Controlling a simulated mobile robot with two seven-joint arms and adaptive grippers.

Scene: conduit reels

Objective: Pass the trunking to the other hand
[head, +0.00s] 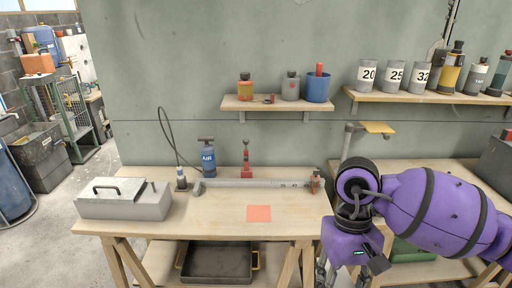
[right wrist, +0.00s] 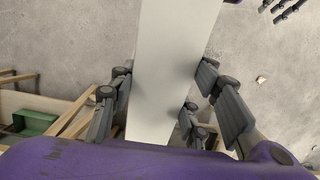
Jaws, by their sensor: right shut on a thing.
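The trunking (right wrist: 172,70) is a long, pale, straight length that runs up and down through the right wrist view, its top end cut off by the frame. My right gripper (right wrist: 175,100) is shut around it, with dark fingers on both sides. In the head view my right gripper (head: 342,272) points down at the bottom edge, in front of the bench's right end; I cannot make out the trunking there. My left gripper (right wrist: 284,10) shows only partly at the top right of the right wrist view. Its fingers are spread, empty and apart from the trunking.
The wooden bench (head: 180,228) carries a grey metal box (head: 122,200), a blue bottle (head: 206,158), a red tool (head: 246,165), a long grey bar (head: 250,184) and an orange square (head: 259,213). A dark tray (head: 218,263) sits below.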

